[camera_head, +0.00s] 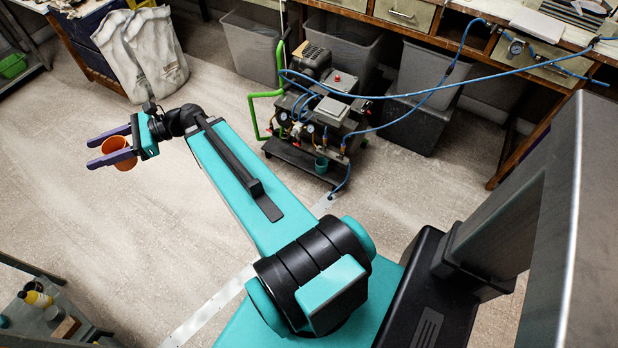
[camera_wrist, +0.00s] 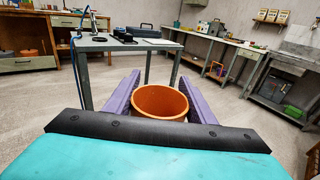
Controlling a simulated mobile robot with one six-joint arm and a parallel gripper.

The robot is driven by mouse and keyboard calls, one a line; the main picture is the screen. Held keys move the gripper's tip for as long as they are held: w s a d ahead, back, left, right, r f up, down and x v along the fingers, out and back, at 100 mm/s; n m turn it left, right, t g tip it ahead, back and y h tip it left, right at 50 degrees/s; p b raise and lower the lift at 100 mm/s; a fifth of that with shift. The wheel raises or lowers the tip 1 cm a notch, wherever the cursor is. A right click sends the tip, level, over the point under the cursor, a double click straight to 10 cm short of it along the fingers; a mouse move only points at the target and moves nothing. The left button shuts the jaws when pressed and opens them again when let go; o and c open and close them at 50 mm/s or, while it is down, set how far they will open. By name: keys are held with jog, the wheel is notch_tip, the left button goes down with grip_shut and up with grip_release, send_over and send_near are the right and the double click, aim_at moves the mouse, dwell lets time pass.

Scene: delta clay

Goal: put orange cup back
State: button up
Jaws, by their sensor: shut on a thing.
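The orange cup (camera_head: 118,151) is held between the purple fingers of my gripper (camera_head: 112,151), out at the left in the head view, above the floor. In the wrist view the orange cup (camera_wrist: 159,103) sits between the two purple fingers of my gripper (camera_wrist: 160,95), with its open rim up and its inside empty. Its lower part is hidden behind my gripper's body.
In the wrist view a grey table (camera_wrist: 139,44) with dark items stands ahead, and benches line the walls. In the head view a compressor cart (camera_head: 310,165) with blue hoses stands right of my arm, and a shelf (camera_head: 60,318) with bottles is lower left. Open floor surrounds my gripper.

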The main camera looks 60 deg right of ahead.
jog(key=shift+a, duration=0.2)
jog(key=shift+a, duration=1)
jog(key=shift+s, duration=0.1)
